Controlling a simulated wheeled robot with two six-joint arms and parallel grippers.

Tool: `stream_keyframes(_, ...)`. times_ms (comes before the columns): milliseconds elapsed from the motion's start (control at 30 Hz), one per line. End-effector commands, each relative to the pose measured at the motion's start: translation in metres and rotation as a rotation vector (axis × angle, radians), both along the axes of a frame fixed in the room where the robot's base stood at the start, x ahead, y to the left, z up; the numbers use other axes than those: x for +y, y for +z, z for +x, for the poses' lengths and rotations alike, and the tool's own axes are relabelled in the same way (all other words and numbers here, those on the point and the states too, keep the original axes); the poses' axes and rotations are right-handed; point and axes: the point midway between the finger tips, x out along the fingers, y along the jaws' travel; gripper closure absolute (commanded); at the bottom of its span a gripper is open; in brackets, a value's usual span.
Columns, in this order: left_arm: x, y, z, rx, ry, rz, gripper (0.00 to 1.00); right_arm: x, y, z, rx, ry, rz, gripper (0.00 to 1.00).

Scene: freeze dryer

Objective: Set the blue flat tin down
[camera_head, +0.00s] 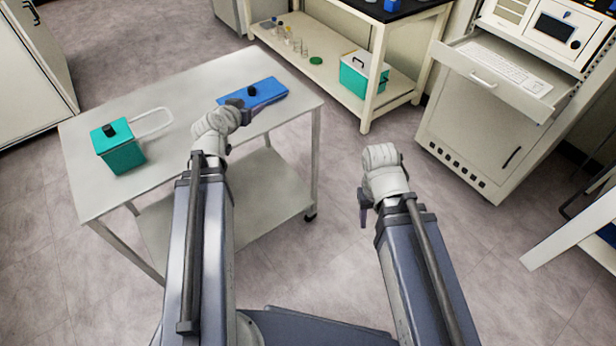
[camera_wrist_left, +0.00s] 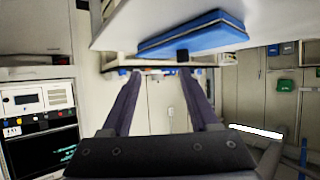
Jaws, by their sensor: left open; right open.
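The blue flat tin (camera_head: 268,90) with a black knob lies flat on the white cart top (camera_head: 185,125), near its far right edge. It also shows in the left wrist view (camera_wrist_left: 205,32), apparently upside down, with the knob below it. My left gripper (camera_head: 243,108) is beside the tin's near edge, with its fingers open and nothing between them. In the left wrist view, its two dark fingers (camera_wrist_left: 160,78) are spread apart and the tin is beyond their tips. My right gripper (camera_head: 366,208) hangs over the floor to the right of the cart, open and empty.
A teal box (camera_head: 122,156) with a black knob and a pale wire handle stands at the cart's left. Behind are a shelf bench (camera_head: 335,80) with another teal box (camera_head: 362,75) and a cream machine (camera_head: 470,130) with an open keyboard drawer. The cart's middle is clear.

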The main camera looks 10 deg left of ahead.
Motion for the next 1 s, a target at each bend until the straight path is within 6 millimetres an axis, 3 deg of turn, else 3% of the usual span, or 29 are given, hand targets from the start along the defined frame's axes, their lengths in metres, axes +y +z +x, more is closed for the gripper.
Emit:
stream_keyframes(100,-0.084,-0.032,-0.009,0.175,-0.160,-0.027,0.39,0.000,0.000,0.000,0.000,0.000,0.000,0.50)
stream_keyframes(200,-0.156,-0.065,-0.038,0.389,-0.280,-0.025,0.39,0.000,0.000,0.000,0.000,0.000,0.000,0.50)
stream_keyframes(300,-0.208,-0.093,-0.078,0.606,-0.348,0.013,0.39,0.000,0.000,0.000,0.000,0.000,0.000,0.50)
stream_keyframes(400,-0.240,-0.110,-0.121,0.802,-0.365,0.080,0.39,0.000,0.000,0.000,0.000,0.000,0.000,0.50)
stream_keyframes(533,-0.259,-0.120,-0.166,0.985,-0.331,0.179,0.39,0.000,0.000,0.000,0.000,0.000,0.000,0.50)
stream_keyframes(700,-0.265,-0.121,-0.199,1.106,-0.272,0.270,0.39,0.000,0.000,0.000,0.000,0.000,0.000,0.50)
stream_keyframes(1000,-0.265,-0.120,-0.207,1.137,-0.247,0.295,0.39,0.000,0.000,0.000,0.000,0.000,0.000,0.50)
